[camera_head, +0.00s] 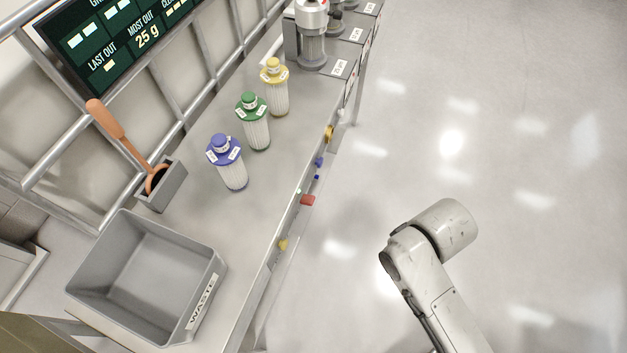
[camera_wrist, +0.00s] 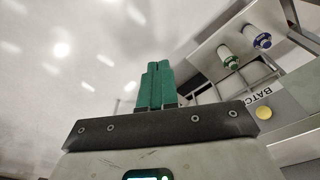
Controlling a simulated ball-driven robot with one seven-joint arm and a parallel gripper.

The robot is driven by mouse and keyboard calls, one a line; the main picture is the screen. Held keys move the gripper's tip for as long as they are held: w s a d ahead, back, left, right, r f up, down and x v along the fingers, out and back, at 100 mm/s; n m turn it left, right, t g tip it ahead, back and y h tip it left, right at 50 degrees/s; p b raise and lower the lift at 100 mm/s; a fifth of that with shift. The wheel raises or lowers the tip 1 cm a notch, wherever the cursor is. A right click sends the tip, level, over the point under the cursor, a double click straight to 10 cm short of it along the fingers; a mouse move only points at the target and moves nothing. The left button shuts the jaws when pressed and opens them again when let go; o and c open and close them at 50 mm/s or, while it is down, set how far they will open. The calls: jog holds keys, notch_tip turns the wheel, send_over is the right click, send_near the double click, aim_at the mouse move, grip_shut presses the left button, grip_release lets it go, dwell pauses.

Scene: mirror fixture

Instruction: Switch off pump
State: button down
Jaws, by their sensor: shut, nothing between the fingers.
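A grey and white metal unit (camera_head: 312,35) with a red mark on top stands at the far end of the bench; I cannot tell whether it is the pump. Along the bench's front edge sit a red part (camera_head: 307,199), small blue parts (camera_head: 318,162) and a yellow part (camera_head: 283,244); none can be read as the pump switch. My gripper's green fingers (camera_wrist: 155,85) are together and empty in the wrist view. A round yellow knob (camera_wrist: 264,112) shows to their right, apart from them, beside a label starting "BATC". The head view shows my arm over the floor, without the fingers.
Blue-capped (camera_head: 227,162), green-capped (camera_head: 253,121) and yellow-capped (camera_head: 274,87) cartridges stand on the bench. A grey waste bin (camera_head: 205,300) and a holder (camera_head: 173,188) with an orange-handled tool (camera_head: 107,118) are nearer. A display (camera_head: 115,40) hangs behind. The floor at right is clear.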

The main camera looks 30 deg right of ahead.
notch_tip(320, 180, up, 14)
jog(key=n+y+p, duration=0.1)
jog(key=n+p, duration=0.7)
jog(key=p, duration=0.3)
send_over(310, 199)
jog(key=shift+s+d+r, duration=0.1)
jog(key=shift+s+d, duration=0.05)
jog(key=f, duration=0.6)
jog(key=w+f, duration=0.1)
jog(key=f, duration=0.2)
jog(key=shift+a+f, duration=0.35)
jog(key=shift+a, duration=0.05)
jog(key=f, duration=0.3)
jog(key=shift+s+d, duration=0.3)
jog(key=shift+s, duration=0.1)
jog(key=shift+s+d+f, duration=0.1)
jog(key=shift+f, duration=0.45)
